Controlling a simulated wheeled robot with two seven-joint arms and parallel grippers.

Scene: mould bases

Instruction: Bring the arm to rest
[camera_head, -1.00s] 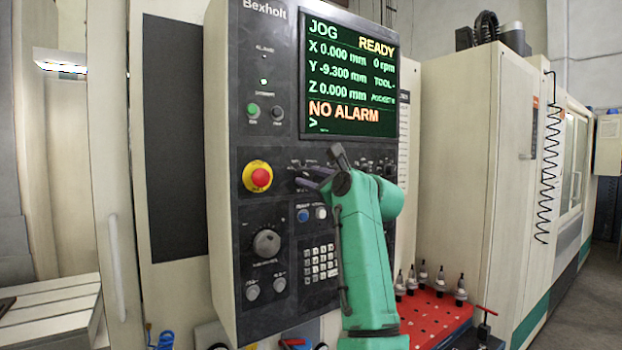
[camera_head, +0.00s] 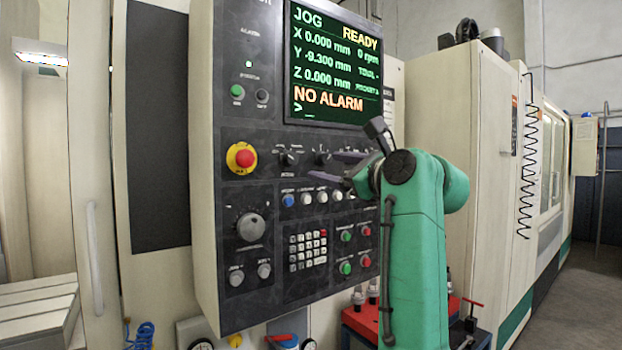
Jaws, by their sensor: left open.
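My left arm (camera_head: 420,240) is green and rises from the bottom, bent at a dark joint near the top. My left gripper (camera_head: 338,165) has two dark fingers pointing left, spread apart, with nothing seen between them. It shows in front of the right part of the machine's control panel (camera_head: 205,200), near a row of knobs and buttons. I cannot tell the exact gap to the panel. My right gripper is not in view.
The panel carries a lit screen (camera_head: 335,65), a red emergency button (camera_head: 241,158), a round dial (camera_head: 250,227) and a keypad (camera_head: 307,250). A red-topped cart (camera_head: 360,318) with tool holders stands behind my arm. Floor (camera_head: 575,300) is clear at right.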

